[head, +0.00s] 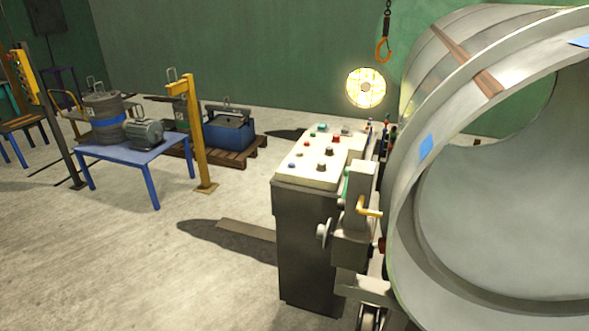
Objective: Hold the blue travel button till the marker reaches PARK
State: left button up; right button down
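A control console (318,240) stands right of the middle in the head view, with a cream sloping top carrying several small buttons and knobs. A small bluish button (291,165) sits at the near left of this top. A teal one (321,127) sits near its far edge. The labels are too small to read, so I cannot tell for sure which is the blue travel button. I cannot make out the marker or the PARK mark. Neither of my grippers shows in the head view.
A large grey pipe shell (413,220) fills the right side, close beside the console. A blue table (133,150) with a motor (145,133) stands at left, near a yellow post (199,140). A hook (383,48) hangs above. The floor left of the console is open.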

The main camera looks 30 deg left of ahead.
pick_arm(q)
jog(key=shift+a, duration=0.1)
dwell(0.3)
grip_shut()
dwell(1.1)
